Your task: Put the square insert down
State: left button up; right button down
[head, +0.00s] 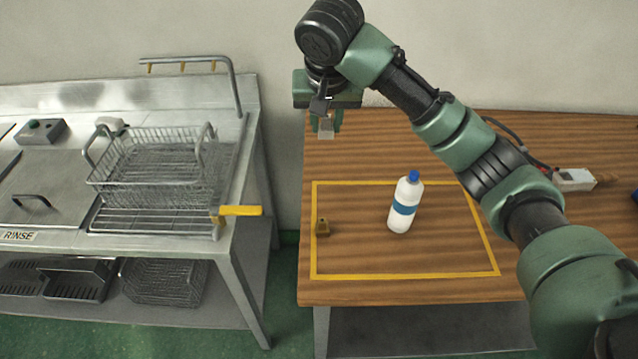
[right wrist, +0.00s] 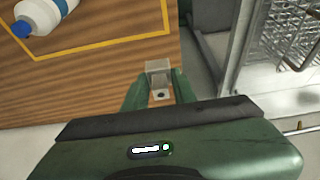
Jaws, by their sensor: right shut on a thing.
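The square insert (head: 326,129) is a small grey metal block held between the fingers of my right gripper (head: 325,122). In the right wrist view the insert (right wrist: 158,68) shows between the two green fingers of my right gripper (right wrist: 159,92), which is shut on it. It is held over the back left part of the wooden table (head: 420,150), beyond the yellow outline; its exact height above the wood is hard to tell. My left gripper is not in view.
A steel sink bench with a wire basket (head: 150,165) stands left, across a gap. A wax tool (head: 575,180) lies at right.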

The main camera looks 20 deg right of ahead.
aim_at(326, 130)
notch_tip(326, 130, down, 3)
jog(key=shift+f, duration=0.1)
jog(key=f+p, duration=0.1)
jog(key=f, duration=1)
jog(key=shift+s+f, duration=0.15)
jog(key=shift+s, duration=0.05)
jog(key=shift+s+f, duration=0.1)
jog(key=shift+f, duration=0.5)
notch_tip(326, 130, down, 4)
jog(key=shift+r, duration=0.1)
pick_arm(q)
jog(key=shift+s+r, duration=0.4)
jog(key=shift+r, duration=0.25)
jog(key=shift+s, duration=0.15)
